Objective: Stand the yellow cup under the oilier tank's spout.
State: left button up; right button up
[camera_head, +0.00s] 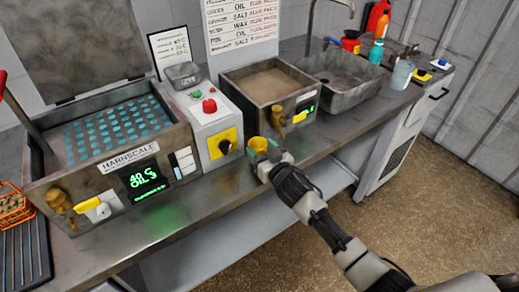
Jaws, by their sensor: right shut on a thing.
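My right gripper (263,160) is shut on the yellow cup (258,144). It holds the cup roughly upright at the counter's front edge, just below and left of the small tank's brass spout (278,115). I cannot tell whether the cup touches the counter. The small tank (232,81) holds a brownish bath and has a yellow tap lever and a partly hidden green display. The large tank (120,158) at left holds a bluish, dotted bath, with a brass spout (60,201), yellow lever (93,207) and green display (146,177). My left gripper is out of view.
A control box (212,125) with a red button and black knob stands between the tanks. A sink (345,80) is right of the small tank. An orange wire basket (14,207) is at far left. The counter front (190,205) is clear.

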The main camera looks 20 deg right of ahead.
jog(key=shift+s+a+r, duration=0.1)
jog(key=shift+s+r, duration=0.1)
jog(key=shift+r, duration=0.3)
notch_tip(320, 180, up, 6)
jog(key=s+a+b, duration=0.2)
jog(key=s+a, duration=0.2)
jog(key=s, duration=0.5)
jog(key=s+a+b, duration=0.1)
jog(key=s+a, duration=0.3)
jog(key=s, duration=0.5)
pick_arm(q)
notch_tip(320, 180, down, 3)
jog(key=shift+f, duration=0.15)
pick_arm(e)
jog(key=s+d+f+m+h, duration=0.1)
jog(key=s+d+f+h, duration=0.1)
jog(key=d, duration=0.4)
jog(key=s+d+f+m+h, duration=0.2)
jog(key=s+d+f, duration=0.1)
jog(key=d, duration=0.2)
jog(key=shift+s+d+t+h, duration=0.3)
jog(key=shift+s+d, duration=0.05)
jog(key=shift+s, duration=0.05)
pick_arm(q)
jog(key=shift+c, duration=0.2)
